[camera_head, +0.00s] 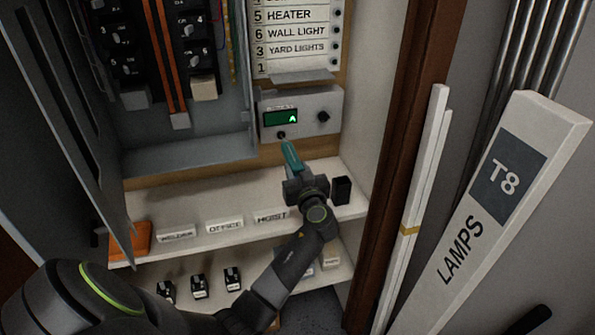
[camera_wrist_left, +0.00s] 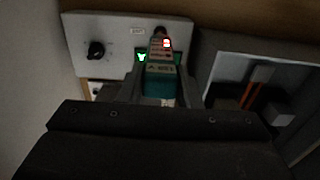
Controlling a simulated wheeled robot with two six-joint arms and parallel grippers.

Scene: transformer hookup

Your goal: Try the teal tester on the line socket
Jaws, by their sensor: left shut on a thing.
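The teal tester (camera_head: 291,156) is held in my left gripper (camera_head: 300,178), which is shut on it. Its tip points up at the lower edge of a grey panel box (camera_head: 300,118), beside a small dark round socket (camera_head: 281,135). In the left wrist view the tester (camera_wrist_left: 161,84) lies over the box (camera_wrist_left: 115,38), with red lights lit near its far end. The tip overlaps the socket's spot there; I cannot tell whether it is inserted. The box's green display (camera_head: 281,118) is lit. My right gripper is not in view.
A black knob (camera_head: 323,116) sits right of the display. An open breaker cabinet (camera_head: 190,158) is at the left. The shelf below holds labelled plates, an orange thing (camera_head: 130,241) and a black block (camera_head: 341,190). A long T8 lamps box (camera_head: 485,220) leans at the right.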

